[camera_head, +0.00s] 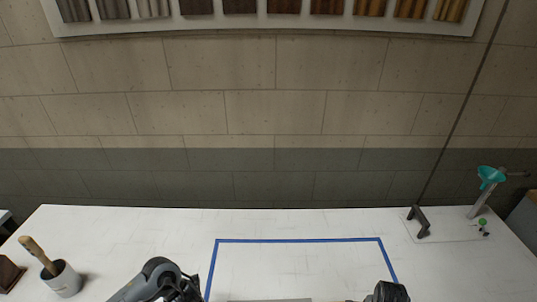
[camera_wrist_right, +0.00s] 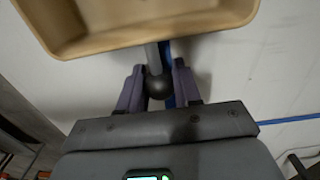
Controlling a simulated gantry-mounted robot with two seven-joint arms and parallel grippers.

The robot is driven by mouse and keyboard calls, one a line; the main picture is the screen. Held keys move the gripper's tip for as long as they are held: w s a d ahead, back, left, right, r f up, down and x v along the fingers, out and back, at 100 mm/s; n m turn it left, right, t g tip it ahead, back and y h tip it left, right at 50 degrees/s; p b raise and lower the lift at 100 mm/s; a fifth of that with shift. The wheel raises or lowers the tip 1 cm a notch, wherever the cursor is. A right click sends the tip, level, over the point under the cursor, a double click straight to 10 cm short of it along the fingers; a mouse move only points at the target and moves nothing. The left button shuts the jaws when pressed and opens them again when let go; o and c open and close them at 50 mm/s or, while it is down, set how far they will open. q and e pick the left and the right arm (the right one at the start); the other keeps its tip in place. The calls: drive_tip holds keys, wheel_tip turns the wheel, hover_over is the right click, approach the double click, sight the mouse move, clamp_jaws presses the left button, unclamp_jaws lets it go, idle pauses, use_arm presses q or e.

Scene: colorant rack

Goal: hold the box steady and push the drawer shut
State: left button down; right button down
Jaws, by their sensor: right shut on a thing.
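In the right wrist view, a tan open-topped drawer (camera_wrist_right: 150,38) fills the top of the picture. A grey stem runs from it to a dark round knob (camera_wrist_right: 159,87). My right gripper (camera_wrist_right: 158,76) has its two purple-grey fingers on either side of this knob and is shut on it. In the head view, only a thin grey edge (camera_head: 270,300), perhaps the box top, shows at the bottom. My left gripper (camera_head: 182,288) is to its left, its fingers unclear. My right gripper (camera_head: 388,293) is to its right. Most of the box is out of view.
Blue tape (camera_head: 298,240) outlines an area on the white table (camera_head: 130,230). A cup with a wooden-handled brush (camera_head: 65,280) stands at the left. A black bracket (camera_head: 419,222) and a stand with a teal funnel (camera_head: 490,176) are at the right. The table's back middle is clear.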

drive_tip(key=shift+a, duration=1.5)
drive_tip(key=shift+a, duration=1.1)
drive_tip(key=shift+s+a, duration=0.1)
drive_tip(key=shift+a, duration=0.8)
